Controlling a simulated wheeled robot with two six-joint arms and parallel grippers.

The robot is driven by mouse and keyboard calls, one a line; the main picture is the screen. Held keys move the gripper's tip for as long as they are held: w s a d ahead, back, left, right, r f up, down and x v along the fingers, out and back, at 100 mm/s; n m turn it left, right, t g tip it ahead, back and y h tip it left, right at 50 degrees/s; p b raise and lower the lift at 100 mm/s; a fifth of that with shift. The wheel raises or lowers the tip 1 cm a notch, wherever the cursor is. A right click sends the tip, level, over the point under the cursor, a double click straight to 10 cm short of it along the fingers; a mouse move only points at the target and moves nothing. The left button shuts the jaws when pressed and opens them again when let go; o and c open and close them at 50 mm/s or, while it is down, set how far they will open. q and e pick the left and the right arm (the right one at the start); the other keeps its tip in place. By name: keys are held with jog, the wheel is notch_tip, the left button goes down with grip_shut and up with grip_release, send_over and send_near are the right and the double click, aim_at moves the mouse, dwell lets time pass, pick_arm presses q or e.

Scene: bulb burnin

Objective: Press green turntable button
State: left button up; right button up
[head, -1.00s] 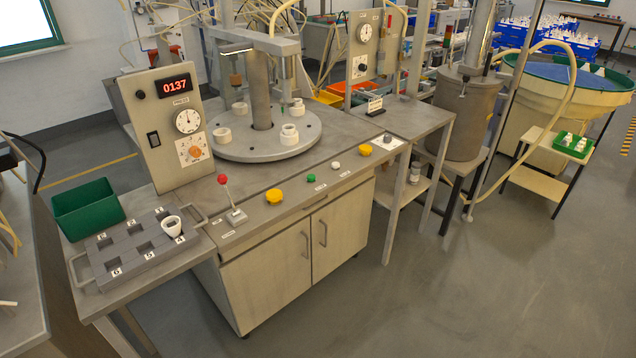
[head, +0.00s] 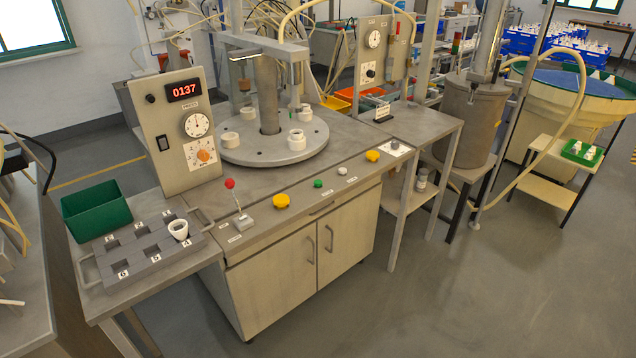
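The small green button (head: 318,184) sits on the front edge of the grey workbench, between a yellow knob on its left and a small white button on its right. The round grey turntable (head: 262,153) stands behind it with several white cup-like pieces (head: 297,139) on it. Neither of my grippers shows in the head view.
Large yellow buttons (head: 281,201) (head: 372,156), a white button (head: 342,170) and a red-topped lever (head: 231,186) line the bench front. A control panel (head: 178,130) reads 0137. A green bin (head: 96,211) and a grey tray (head: 129,262) stand left. The floor in front is clear.

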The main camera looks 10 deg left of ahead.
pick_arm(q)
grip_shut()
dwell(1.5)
